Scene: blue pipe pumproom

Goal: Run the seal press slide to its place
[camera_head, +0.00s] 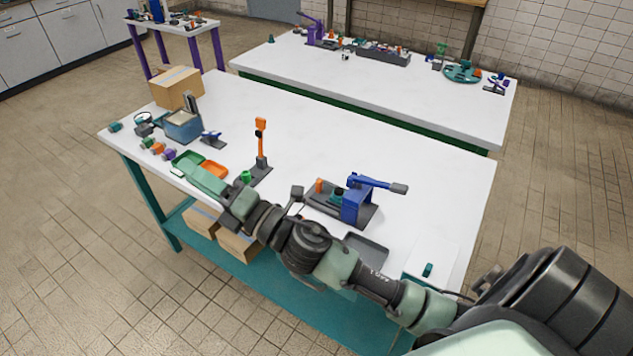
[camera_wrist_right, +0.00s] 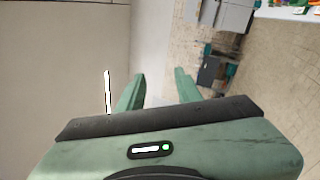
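The seal press (camera_head: 356,201) is blue with a long lever ending in a grey grip, and stands on a dark base on the near white table. A small orange part (camera_head: 319,186) and a teal round part (camera_head: 337,195) sit on the base, left of the blue body. I cannot tell the slide apart clearly; my right arm hides the front left of the base. My right gripper (camera_head: 200,176) is left of the press, near the green and orange trays. In the right wrist view its two green fingers (camera_wrist_right: 157,90) are apart with nothing between them. My left gripper is not in view.
An orange upright stand (camera_head: 261,148), a green tray (camera_head: 188,160), an orange tray (camera_head: 214,170) and a blue bin (camera_head: 183,127) are on the near table. A grey tray (camera_head: 368,250) lies in front of the press. The table behind the press is clear.

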